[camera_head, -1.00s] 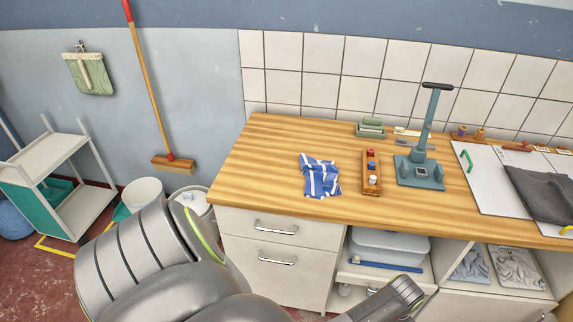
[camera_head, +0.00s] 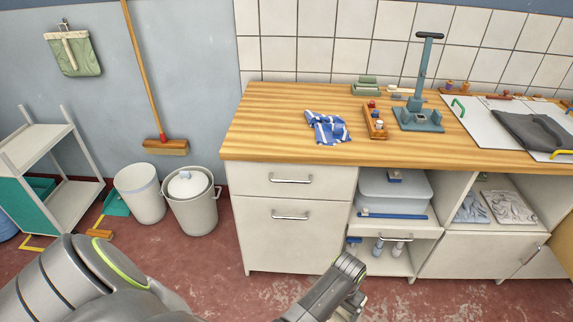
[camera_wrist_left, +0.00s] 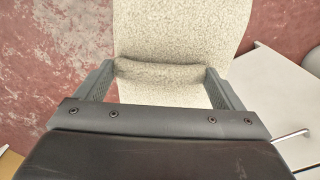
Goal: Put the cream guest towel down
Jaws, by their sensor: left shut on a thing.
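The cream guest towel (camera_wrist_left: 180,30) is a speckled, fluffy cloth in the left wrist view. My left gripper (camera_wrist_left: 160,75) is shut on it, with a fold of the towel between the two fingers. The towel spreads out beyond the fingertips, over the red floor, and its far end runs out of the picture. In the head view my left arm crosses the bottom, low in front of the cabinet; the towel cannot be made out there. My right gripper is not in view.
Two bins (camera_head: 140,195) and a white trolley (camera_head: 70,200) stand left.

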